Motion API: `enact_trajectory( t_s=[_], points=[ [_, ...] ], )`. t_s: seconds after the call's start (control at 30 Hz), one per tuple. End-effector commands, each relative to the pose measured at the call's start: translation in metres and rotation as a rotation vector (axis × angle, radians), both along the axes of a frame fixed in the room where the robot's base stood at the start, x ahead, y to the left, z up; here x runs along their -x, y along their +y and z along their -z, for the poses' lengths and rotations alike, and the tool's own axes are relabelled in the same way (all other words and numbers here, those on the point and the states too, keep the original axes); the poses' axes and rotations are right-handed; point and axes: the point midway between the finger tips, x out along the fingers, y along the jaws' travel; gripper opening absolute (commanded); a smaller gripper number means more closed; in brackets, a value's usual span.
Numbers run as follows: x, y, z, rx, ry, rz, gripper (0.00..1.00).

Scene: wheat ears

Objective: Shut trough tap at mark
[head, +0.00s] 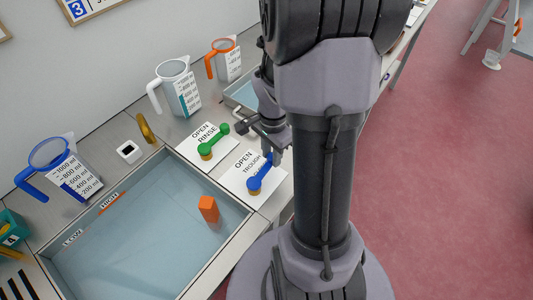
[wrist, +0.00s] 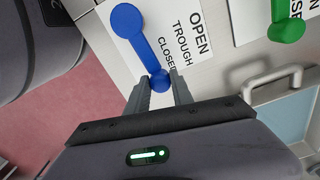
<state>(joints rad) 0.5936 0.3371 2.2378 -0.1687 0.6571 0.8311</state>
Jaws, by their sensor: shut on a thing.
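The blue trough tap (head: 260,175) sits on a white card lettered OPEN, TROUGH and CLOSED. In the wrist view the blue lever (wrist: 143,43) runs down to its knob, beside the word CLOSED. My gripper (wrist: 160,84) is shut on that knob, one finger each side. In the head view my gripper (head: 271,156) is at the lever's far end, partly hidden by my arm. The trough (head: 150,285) holds pale blue water. An orange block (head: 208,208) stands in it near the right wall. HIGH (head: 109,203) and LOW (head: 73,238) marks are on its far-left wall.
The green rinse tap (head: 213,142) is close behind the blue one, on its own card. Measuring jugs with blue (head: 62,165), white (head: 176,88) and orange (head: 224,60) handles stand along the wall. A small white device (head: 129,152) sits behind the trough.

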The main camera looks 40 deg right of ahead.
Motion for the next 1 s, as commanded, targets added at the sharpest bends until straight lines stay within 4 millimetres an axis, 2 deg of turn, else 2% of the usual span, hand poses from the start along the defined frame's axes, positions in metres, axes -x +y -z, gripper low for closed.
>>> enact_trajectory(
  t_s=[0.3,0.77,0.8,0.9,1.0],
  points=[
    [0.0073,-0.0011,0.0003,-0.001,0.001,0.079,0.0],
    [0.0084,-0.0011,0.0001,-0.001,0.002,0.089,0.0],
    [0.0084,-0.0011,0.0001,-0.001,0.002,0.089,0.34],
    [0.0082,-0.0012,0.0001,-0.001,0.002,0.089,0.5],
    [0.0081,-0.0012,0.0,-0.001,0.001,0.088,0.5]
  ],
)
